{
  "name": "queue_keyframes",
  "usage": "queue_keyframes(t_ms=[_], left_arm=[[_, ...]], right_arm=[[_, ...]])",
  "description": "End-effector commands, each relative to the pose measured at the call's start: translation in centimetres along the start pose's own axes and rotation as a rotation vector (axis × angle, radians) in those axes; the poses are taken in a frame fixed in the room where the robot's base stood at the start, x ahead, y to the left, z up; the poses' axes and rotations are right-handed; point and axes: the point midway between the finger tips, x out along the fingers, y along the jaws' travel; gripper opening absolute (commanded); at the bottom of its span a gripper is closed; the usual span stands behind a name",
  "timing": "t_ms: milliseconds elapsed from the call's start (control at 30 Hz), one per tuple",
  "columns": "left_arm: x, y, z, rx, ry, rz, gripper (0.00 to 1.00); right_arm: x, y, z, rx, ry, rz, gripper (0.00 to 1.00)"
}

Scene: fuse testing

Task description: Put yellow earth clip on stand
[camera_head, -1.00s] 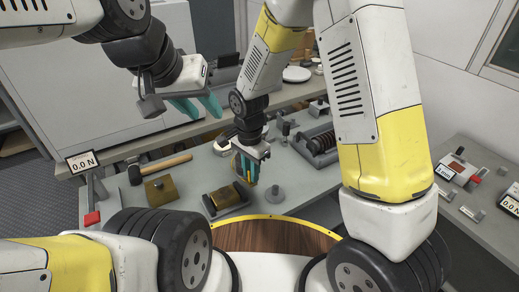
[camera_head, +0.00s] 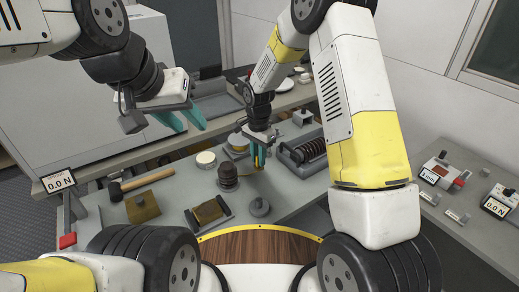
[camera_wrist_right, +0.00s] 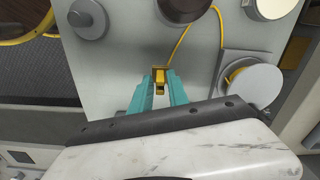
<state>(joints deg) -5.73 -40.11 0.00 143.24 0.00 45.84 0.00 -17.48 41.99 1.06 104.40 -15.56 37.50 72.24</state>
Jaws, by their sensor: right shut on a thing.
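The yellow earth clip (camera_wrist_right: 160,76) sits between the teal fingertips of my right gripper (camera_wrist_right: 160,82) in the right wrist view. A yellow cable (camera_wrist_right: 180,42) runs from beside it. In the head view the right gripper (camera_head: 258,160) is shut on the clip, above the bench behind a grey round piece with a short post (camera_head: 260,207); that piece also shows in the wrist view (camera_wrist_right: 88,20). I cannot tell which piece is the stand. My left gripper (camera_head: 190,122) is open and empty, raised at the upper left.
A dark brown ribbed piece (camera_head: 228,178) stands left of the right gripper, and a tray with a black coil (camera_head: 308,152) lies to its right. A white-topped disc (camera_wrist_right: 255,84) is close by in the wrist view. A hammer (camera_head: 140,183) and brass blocks (camera_head: 208,211) lie left.

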Motion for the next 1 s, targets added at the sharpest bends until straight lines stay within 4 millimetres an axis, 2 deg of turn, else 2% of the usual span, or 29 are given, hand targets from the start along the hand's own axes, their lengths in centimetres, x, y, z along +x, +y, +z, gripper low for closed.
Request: queue_keyframes(t_ms=[133,300,400,733,767,833,867,1000], left_arm=[[0.0,0.0,0.0,0.000,0.000,0.000,0.36],[0.0,0.0,0.0,0.000,0.000,0.000,0.36],[0.0,0.0,0.0,0.000,0.000,0.000,0.36],[0.0,0.0,0.0,0.000,0.000,0.000,0.36],[0.0,0.0,0.0,0.000,0.000,0.000,0.36],[0.0,0.0,0.0,0.000,0.000,0.000,0.36],[0.0,0.0,0.0,0.000,0.000,0.000,0.36],[0.0,0.0,0.0,0.000,0.000,0.000,0.36]], right_arm=[[0.1,-0.3,-1.0,0.000,0.000,0.000,0.00],[2.8,-0.2,-0.9,-0.001,-0.002,0.004,0.00],[3.6,-0.3,-1.0,-0.001,-0.001,0.002,0.00],[3.9,-0.3,-0.9,-0.001,0.000,0.001,0.00],[3.9,-0.3,-0.9,-0.001,0.000,0.000,0.25],[3.9,-0.3,-0.9,-0.001,0.000,0.000,0.38],[3.9,-0.3,-0.9,-0.001,0.000,0.000,0.42],[3.9,-0.3,-0.9,-0.001,0.000,0.001,0.42]])
